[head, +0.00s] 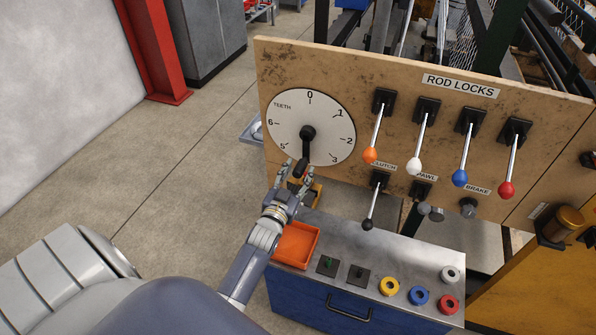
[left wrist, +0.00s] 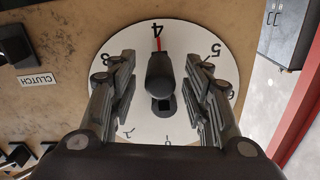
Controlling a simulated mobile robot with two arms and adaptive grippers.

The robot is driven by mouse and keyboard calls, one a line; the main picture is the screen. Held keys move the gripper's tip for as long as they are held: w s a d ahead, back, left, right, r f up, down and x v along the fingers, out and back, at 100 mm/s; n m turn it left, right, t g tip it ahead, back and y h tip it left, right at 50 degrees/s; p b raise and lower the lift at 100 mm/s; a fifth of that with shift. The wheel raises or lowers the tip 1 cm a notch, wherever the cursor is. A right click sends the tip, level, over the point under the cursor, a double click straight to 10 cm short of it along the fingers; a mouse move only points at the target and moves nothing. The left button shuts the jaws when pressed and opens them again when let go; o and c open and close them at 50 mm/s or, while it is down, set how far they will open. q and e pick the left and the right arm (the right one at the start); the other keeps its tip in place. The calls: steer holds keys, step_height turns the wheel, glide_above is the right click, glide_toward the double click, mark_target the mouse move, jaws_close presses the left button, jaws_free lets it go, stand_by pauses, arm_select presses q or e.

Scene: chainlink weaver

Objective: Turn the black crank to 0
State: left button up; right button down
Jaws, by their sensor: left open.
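The black crank (head: 307,134) sits at the centre of a white round dial (head: 335,112) marked TEETH, with numbers 0 to 6. Its arm points down toward the 4; in the left wrist view a red pointer (left wrist: 158,44) meets the 4. The 0 is at the dial's top in the head view. My left gripper (head: 297,168) is open at the dial's lower edge. In the left wrist view its fingers stand either side of the crank's black handle (left wrist: 160,75), with gaps visible. My right gripper is out of view.
Right of the dial, the panel (head: 400,85) carries levers with orange (head: 370,155), white (head: 414,166), blue (head: 459,177) and red (head: 506,189) knobs. The black-knobbed clutch lever (head: 368,223) hangs below. An orange tray (head: 297,246) and coloured rings lie on the cabinet.

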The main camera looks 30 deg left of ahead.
arm_select(q)
steer(key=shift+w, duration=0.3)
jaws_close()
